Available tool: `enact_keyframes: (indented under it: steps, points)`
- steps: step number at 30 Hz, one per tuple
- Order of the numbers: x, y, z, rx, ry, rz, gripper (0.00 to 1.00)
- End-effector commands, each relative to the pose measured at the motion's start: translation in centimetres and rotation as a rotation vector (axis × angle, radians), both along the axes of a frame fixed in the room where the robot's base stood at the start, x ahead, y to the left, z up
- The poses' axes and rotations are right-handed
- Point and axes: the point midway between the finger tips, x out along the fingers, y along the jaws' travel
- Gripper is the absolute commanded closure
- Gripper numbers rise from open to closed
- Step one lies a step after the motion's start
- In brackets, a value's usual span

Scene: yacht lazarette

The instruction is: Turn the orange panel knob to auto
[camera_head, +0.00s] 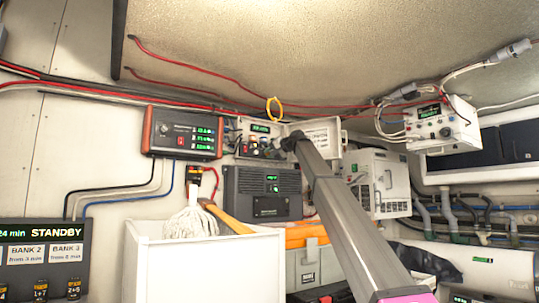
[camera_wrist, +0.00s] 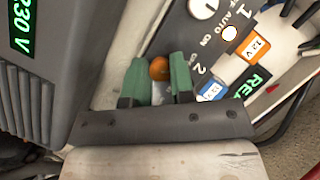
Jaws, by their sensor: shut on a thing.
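The orange panel knob (camera_wrist: 159,69) shows in the wrist view between the two green fingers of my gripper (camera_wrist: 157,78). The fingers are shut on it, one on each side. They hide part of the knob, and I cannot tell which way it points. It sits on a dark grey panel (camera_wrist: 176,42) marked 1 and 2. The words OFF, AUTO and ON show by a white knob (camera_wrist: 203,8) higher up. In the head view my gripper (camera_head: 291,141) reaches the small open panel box (camera_head: 262,127) on the back wall, and the knob is hidden there.
A large grey unit (camera_wrist: 38,70) with a 230 V display stands close at left in the wrist view. Wires and coloured labels (camera_wrist: 258,48) lie at right. In the head view a white bin (camera_head: 205,265) with a mop (camera_head: 192,215) stands below, left of my arm.

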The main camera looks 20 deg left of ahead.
Motion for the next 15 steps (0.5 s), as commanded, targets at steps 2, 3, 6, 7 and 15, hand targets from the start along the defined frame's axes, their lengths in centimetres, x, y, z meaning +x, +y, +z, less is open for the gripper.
enact_keyframes:
  steps: [2,3,6,7,15]
  points:
    - [0.04,-0.10,-0.08,0.032,0.038,-0.001,1.00]
    - [0.03,-0.11,-0.09,0.051,0.060,0.000,1.00]
    - [0.03,-0.15,-0.13,0.103,0.121,-0.001,1.00]
    - [0.03,-0.16,-0.14,0.120,0.141,-0.001,1.00]
    - [0.04,-0.17,-0.24,0.268,0.314,0.000,1.00]
